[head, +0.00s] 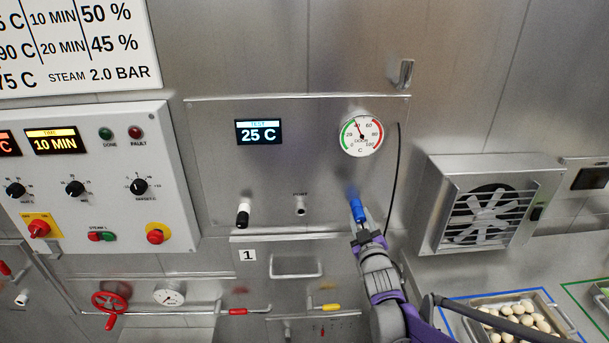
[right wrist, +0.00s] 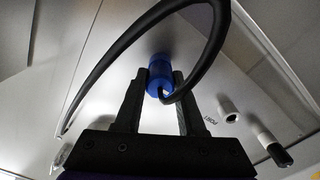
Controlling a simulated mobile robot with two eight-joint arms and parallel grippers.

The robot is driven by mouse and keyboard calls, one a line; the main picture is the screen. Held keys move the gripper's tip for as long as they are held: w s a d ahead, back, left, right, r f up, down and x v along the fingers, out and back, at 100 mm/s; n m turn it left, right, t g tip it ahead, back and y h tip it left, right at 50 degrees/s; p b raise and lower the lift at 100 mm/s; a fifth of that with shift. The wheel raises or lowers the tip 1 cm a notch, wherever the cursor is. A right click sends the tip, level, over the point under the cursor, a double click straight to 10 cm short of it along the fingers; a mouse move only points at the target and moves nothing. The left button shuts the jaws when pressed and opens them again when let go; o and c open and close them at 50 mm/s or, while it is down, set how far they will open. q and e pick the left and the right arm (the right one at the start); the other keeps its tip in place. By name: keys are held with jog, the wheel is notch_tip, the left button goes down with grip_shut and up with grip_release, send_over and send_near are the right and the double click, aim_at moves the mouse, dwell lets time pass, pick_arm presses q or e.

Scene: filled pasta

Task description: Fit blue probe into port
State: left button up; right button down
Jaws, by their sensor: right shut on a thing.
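The blue probe (head: 357,211) is at the right part of the steel panel. My right gripper (head: 360,226) is shut on it. In the right wrist view the blue probe (right wrist: 160,76) sits between the two fingers (right wrist: 160,92), with a black cable looping from it. The port (head: 300,205) is a small metal stub on the panel, left of the probe and apart from it. It also shows in the right wrist view (right wrist: 227,109). Whether the probe touches the panel cannot be told. My left gripper is not in view.
A black and white plug (head: 243,214) sits left of the port. A dial gauge (head: 361,134) and a display (head: 259,132) reading 25 C are above. The black cable (head: 394,170) hangs along the panel's right edge. A vent fan (head: 490,214) juts out at right.

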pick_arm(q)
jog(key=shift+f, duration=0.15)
pick_arm(e)
jog(key=shift+s, duration=0.7)
dwell(0.7)
pick_arm(q)
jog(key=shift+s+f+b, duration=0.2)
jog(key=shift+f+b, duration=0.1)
jog(key=shift+b, duration=0.05)
pick_arm(e)
jog(key=shift+s+d, duration=0.15)
jog(key=shift+s, duration=2.6)
